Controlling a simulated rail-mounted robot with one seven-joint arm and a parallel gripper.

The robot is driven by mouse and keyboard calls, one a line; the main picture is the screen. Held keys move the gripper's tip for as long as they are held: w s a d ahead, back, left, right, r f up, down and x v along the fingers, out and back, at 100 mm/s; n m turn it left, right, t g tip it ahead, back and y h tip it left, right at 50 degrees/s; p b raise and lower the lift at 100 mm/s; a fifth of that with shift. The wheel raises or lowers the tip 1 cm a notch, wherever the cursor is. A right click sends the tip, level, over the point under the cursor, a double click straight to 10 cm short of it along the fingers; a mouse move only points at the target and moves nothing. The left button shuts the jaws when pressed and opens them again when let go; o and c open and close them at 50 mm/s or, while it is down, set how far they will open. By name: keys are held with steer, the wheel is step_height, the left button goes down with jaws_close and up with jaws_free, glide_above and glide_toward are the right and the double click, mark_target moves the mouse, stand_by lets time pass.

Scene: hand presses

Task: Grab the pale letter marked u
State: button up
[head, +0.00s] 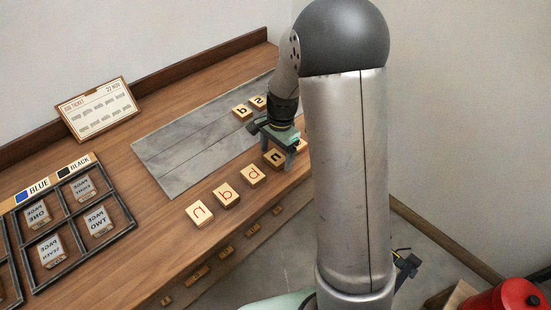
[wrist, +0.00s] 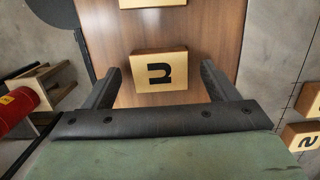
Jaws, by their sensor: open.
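The pale block with a black letter (wrist: 160,84) lies flat on the wooden bench. Its mark reads as a u in the wrist view. In the head view the same block (head: 273,158) sits in the front row, partly covered by my gripper, and its mark looks like an n from there. My gripper (wrist: 160,69) is open and empty. Its two dark fingers stand left and right of the block with a gap on each side. In the head view my gripper (head: 279,149) is low over that block; its exact height is hard to tell.
Pale blocks with red letters, one u-like (head: 199,213), others (head: 226,195) and (head: 252,175), continue the row to the left. Two pale blocks (head: 242,111) and (head: 259,101) lie on the grey strip (head: 180,165). A black-framed card rack (head: 68,218) stands left, a ticket (head: 98,108) behind.

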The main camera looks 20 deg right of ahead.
steer(key=shift+f, duration=0.3)
steer(key=c, duration=1.1)
steer(key=shift+o, duration=0.2)
steer(key=shift+r, duration=0.15)
